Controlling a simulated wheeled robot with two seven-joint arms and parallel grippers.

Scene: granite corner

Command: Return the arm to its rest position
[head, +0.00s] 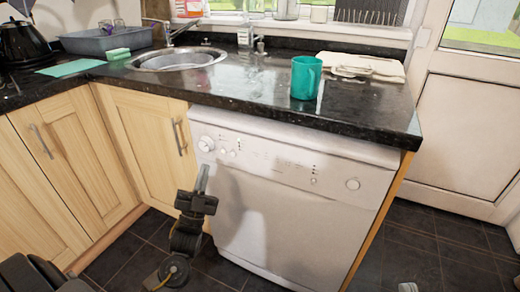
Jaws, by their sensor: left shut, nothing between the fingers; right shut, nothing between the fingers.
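My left gripper (203,177) points upward in front of the white dishwasher (290,205), near its left edge. Its light fingers are shut together with nothing between them. Its dark wrist and forearm run down to the bottom of the view. Only the grey tip of my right gripper (408,287) shows at the bottom edge, right of the dishwasher. It is shut and looks empty, and the rest of that arm is out of view.
A black granite worktop (235,90) carries a teal mug (306,77), folded cloths (360,67), a round sink (178,58) and a grey basin (105,41). Wooden cupboards (75,150) stand left. A white door (465,130) stands right. Dark tiled floor (430,240) is open there.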

